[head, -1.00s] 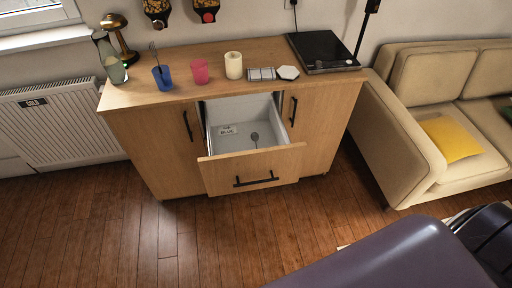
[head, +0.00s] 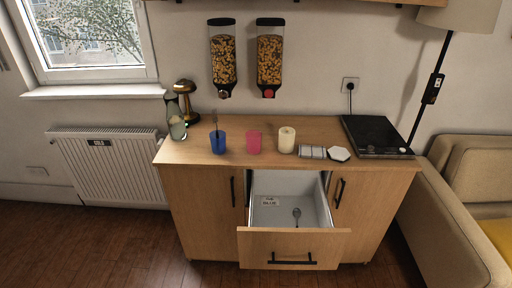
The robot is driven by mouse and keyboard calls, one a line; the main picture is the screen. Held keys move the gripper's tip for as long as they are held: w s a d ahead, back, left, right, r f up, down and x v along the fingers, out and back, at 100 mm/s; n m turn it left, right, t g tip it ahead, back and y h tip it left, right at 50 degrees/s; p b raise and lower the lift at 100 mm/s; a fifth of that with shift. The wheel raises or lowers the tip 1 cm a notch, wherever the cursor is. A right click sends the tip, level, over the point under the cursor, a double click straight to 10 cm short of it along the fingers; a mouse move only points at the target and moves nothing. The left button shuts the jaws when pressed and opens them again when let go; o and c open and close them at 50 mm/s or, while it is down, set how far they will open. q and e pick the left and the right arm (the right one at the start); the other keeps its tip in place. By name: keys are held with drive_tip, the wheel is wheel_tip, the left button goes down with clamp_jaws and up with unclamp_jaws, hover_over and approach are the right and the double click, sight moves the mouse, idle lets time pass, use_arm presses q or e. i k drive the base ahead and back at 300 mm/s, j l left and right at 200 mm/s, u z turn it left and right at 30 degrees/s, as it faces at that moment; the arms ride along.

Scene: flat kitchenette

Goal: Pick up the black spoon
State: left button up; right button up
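A dark spoon (head: 296,213) lies on the floor of the open white drawer (head: 267,186), under the counter. A second thin dark utensil (head: 215,121) stands upright in the blue cup (head: 218,145) on the counter; its lower end is hidden in the cup, so I cannot tell if it is a spoon. Neither of my grippers is in view.
A pink cup (head: 254,142), a candle (head: 287,140), a white hexagonal piece (head: 339,154) and a black hob (head: 376,136) stand on the wooden counter (head: 190,152). A radiator (head: 108,168) is left, a sofa (head: 470,175) right. The floor in front is clear.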

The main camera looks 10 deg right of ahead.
sight(297, 212)
drive_tip(key=u, duration=0.25)
drive_tip(key=l+u, duration=0.3)
drive_tip(key=k+l+u, duration=0.1)
drive_tip(key=l+u, duration=0.25)
drive_tip(key=l, duration=0.15)
drive_tip(key=k+l+u, duration=0.1)
drive_tip(key=l+u, duration=0.2)
drive_tip(key=k+l, duration=0.15)
drive_tip(key=l, duration=0.25)
drive_tip(key=k+l, duration=0.1)
drive_tip(key=l, duration=0.3)
drive_tip(key=k+l+u, duration=0.1)
drive_tip(key=l, duration=0.3)
drive_tip(key=k+l, duration=0.15)
drive_tip(key=l, duration=0.25)
drive_tip(key=k+l, duration=0.15)
drive_tip(key=l, duration=0.25)
drive_tip(key=u, duration=0.05)
